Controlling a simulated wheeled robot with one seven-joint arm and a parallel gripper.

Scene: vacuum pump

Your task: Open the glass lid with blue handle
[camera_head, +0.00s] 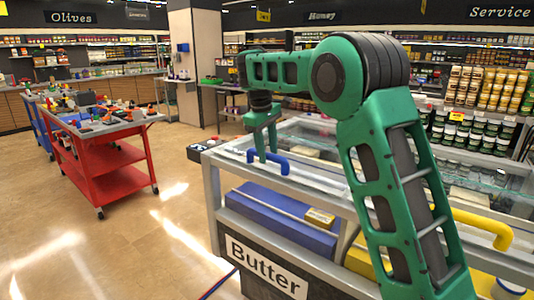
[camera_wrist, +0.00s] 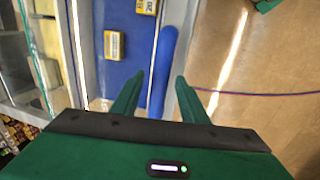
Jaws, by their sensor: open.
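The blue handle (camera_head: 283,163) is a bent bar on the near left part of the freezer's glass lid (camera_head: 310,141). In the wrist view the blue handle (camera_wrist: 162,65) runs lengthwise as a long bar, with its lower end between my two fingers. My gripper (camera_head: 266,156) points down at the left part of the handle from above. In the wrist view my gripper (camera_wrist: 159,78) is open, one finger on each side of the handle, with a gap visible beside it. I cannot tell how far the fingertips reach down around the bar.
A yellow handle (camera_head: 485,224) sits on the freezer's right section. Blue and yellow goods show inside above the Butter label (camera_head: 266,266). A red cart (camera_head: 100,165) with tools stands to the left. The floor (camera_head: 170,225) between cart and freezer is mostly clear.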

